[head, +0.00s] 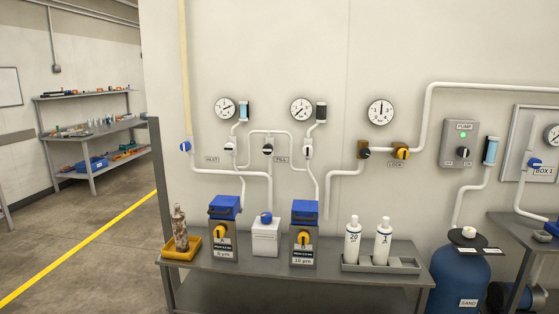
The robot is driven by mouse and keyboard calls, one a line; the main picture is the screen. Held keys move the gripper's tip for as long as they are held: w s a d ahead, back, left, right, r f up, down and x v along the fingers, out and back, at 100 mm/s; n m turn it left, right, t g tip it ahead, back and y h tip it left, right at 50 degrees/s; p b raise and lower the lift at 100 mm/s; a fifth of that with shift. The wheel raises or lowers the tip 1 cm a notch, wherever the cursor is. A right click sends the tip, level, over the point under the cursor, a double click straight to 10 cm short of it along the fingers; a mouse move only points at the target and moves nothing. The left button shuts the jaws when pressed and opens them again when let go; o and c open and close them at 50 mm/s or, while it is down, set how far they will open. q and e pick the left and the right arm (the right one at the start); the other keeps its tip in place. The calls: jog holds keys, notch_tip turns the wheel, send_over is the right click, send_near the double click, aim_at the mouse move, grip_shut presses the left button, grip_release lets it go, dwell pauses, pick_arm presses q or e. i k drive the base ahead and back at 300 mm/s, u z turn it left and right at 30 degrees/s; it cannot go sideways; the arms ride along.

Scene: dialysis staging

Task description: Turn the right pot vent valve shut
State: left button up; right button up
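Two grey filter pots with blue lids stand on the grey bench. A small white valve with a dark handle (308,150) sits on the pipe above the right pot. Neither of my grippers is in view.
The bench (340,273) also holds a yellow tray (170,254) with a brownish bottle, a white box (266,240) between the pots and a bottle rack (405,265). Gauges, pipes and a pump panel (461,143) are on the wall. A blue tank (461,280) stands right.

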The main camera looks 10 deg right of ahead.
aim_at(307, 150)
jog(key=u, duration=0.1)
jog(key=k, duration=0.4)
jog(key=z, duration=0.2)
jog(key=i, duration=0.85)
jog(key=z, duration=0.55)
jog(key=i, duration=0.9)
jog(key=u, duration=0.6)
